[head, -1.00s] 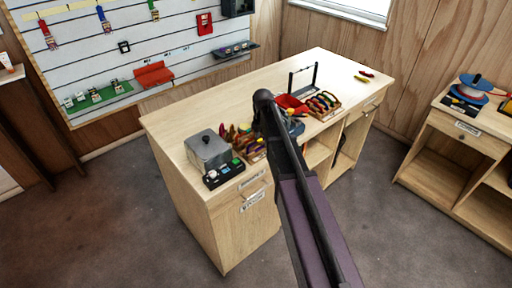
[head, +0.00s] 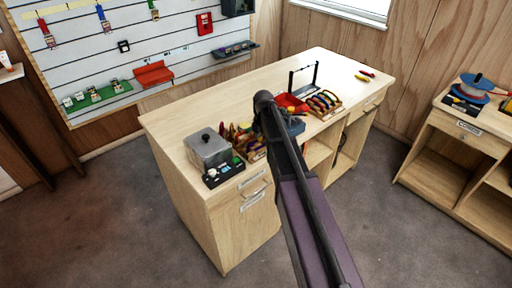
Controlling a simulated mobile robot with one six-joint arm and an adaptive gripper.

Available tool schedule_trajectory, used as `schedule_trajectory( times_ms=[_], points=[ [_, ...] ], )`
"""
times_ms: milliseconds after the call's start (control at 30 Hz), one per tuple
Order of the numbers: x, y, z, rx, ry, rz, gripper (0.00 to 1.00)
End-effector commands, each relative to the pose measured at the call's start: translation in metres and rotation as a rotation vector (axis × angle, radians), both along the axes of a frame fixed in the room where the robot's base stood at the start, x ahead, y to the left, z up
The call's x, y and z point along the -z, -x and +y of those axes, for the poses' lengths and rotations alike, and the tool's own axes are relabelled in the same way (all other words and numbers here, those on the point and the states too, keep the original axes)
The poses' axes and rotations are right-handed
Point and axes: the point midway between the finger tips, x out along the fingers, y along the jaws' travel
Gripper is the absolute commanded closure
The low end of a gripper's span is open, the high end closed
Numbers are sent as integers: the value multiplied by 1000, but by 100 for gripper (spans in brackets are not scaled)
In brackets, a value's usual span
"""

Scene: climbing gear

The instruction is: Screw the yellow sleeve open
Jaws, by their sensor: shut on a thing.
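My dark arm with a purple link reaches up over the long wooden workbench (head: 185,118). My gripper is hidden behind the arm, so its jaws and anything in them do not show. Several coloured carabiners stand in a wooden rack (head: 257,155) left of the arm, and more stand in a second rack (head: 325,103) to the right. A blue-grey object (head: 296,127) shows partly beside the arm. I cannot make out which piece bears the yellow sleeve, or whether the sleeve is open.
A grey lidded metal box (head: 208,150) and a black tray (head: 224,173) stand at the bench's left end. A red tray (head: 291,101) and a black frame (head: 303,78) stand behind the arm. The bench's back left is clear. A side cabinet (head: 455,150) stands at right.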

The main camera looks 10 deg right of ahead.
Motion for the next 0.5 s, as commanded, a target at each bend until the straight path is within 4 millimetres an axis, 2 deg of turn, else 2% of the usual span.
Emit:
schedule_trajectory(
  times_ms=[500],
  points=[
    [14, 2, -2, 2, 5, 4, 37]
  ],
)
